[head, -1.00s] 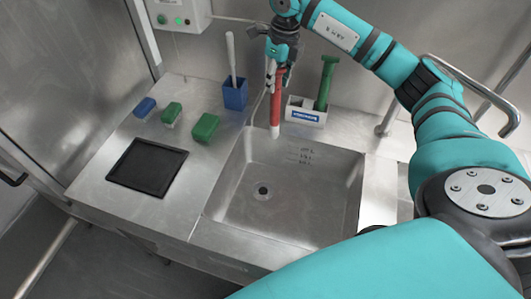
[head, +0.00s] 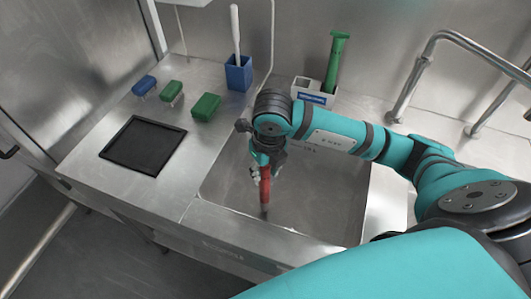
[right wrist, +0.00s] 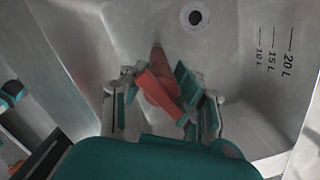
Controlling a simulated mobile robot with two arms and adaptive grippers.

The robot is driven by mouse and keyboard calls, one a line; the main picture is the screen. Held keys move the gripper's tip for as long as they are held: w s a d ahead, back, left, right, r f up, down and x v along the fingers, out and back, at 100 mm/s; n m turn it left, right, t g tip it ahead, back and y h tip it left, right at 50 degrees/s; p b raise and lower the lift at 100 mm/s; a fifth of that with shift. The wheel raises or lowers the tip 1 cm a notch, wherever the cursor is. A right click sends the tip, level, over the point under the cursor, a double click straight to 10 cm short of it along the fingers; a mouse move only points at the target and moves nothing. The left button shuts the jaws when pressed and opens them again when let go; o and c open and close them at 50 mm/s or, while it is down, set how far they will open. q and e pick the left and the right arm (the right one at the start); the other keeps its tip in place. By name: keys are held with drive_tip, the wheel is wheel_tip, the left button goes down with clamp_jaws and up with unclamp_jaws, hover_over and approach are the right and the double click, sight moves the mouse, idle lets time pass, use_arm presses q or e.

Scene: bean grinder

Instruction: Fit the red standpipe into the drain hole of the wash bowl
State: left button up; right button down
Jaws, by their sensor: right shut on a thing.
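My right gripper (head: 264,170) is shut on the red standpipe (head: 265,190) and holds it over the wash bowl (head: 325,190), pipe pointing down. In the right wrist view the standpipe (right wrist: 158,88) sits between the fingers, its far end pointing into the bowl. The drain hole (right wrist: 195,17) shows as a dark ring at the top of that view, up and right of the pipe's far end and apart from it in the picture. The head view does not show the hole; the arm and pipe cover part of the bowl. My left gripper is not in view.
A black tray (head: 143,145), green brushes and a blue brush (head: 144,85) lie on the left counter. A blue holder (head: 238,74) and a white caddy (head: 314,91) with a green-handled tool stand behind the bowl. Metal rails (head: 425,75) rise at the right.

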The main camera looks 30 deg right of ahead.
drive_tip(key=w+d+f+p, duration=0.1)
drive_tip(key=w+d+f, duration=0.1)
drive_tip(key=w, duration=0.3)
drive_tip(key=w+d+f+p, duration=0.2)
drive_tip(key=w+d, duration=0.1)
drive_tip(key=w, duration=0.3)
drive_tip(key=shift+d+f, duration=0.35)
drive_tip(key=shift+d, duration=0.05)
drive_tip(key=shift+f, duration=0.2)
drive_tip(key=c, duration=1)
unclamp_jaws()
drive_tip(key=shift+r, duration=0.1)
